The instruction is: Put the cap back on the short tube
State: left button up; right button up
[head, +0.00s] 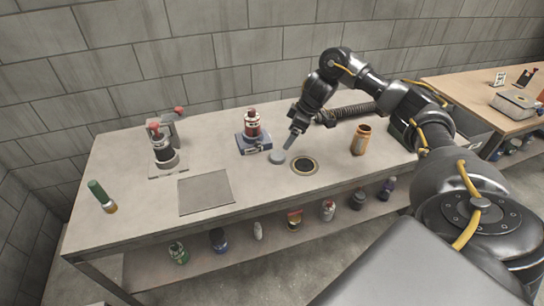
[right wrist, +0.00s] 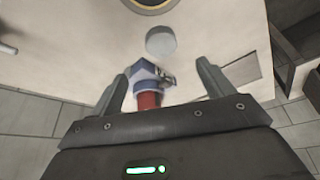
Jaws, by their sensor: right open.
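A flat grey disc (head: 277,157), which looks like the cap, lies on the workbench between a blue-based red and white device and a dark round ring. It also shows in the right wrist view (right wrist: 160,41), beyond my fingertips. An orange-brown open-topped tube (head: 361,139) stands upright on the right part of the bench; it may be the short tube. My right gripper (head: 290,140) points down just above and behind the disc. My left gripper is not in view.
The dark round ring (head: 304,165) lies right of the disc. The blue-based device (head: 253,135) stands close on the left. Farther left are a grey plate (head: 205,191), a dark clamp-like device (head: 164,152) and a green tube (head: 101,195). Several bottles stand on the lower shelf (head: 205,262).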

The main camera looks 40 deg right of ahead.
aim_at(278, 157)
jog(key=x, duration=0.4)
jog(key=shift+s+d+f, duration=0.25)
jog(key=shift+d, duration=0.05)
jog(key=shift+w+f, duration=0.1)
jog(key=shift+f, duration=0.1)
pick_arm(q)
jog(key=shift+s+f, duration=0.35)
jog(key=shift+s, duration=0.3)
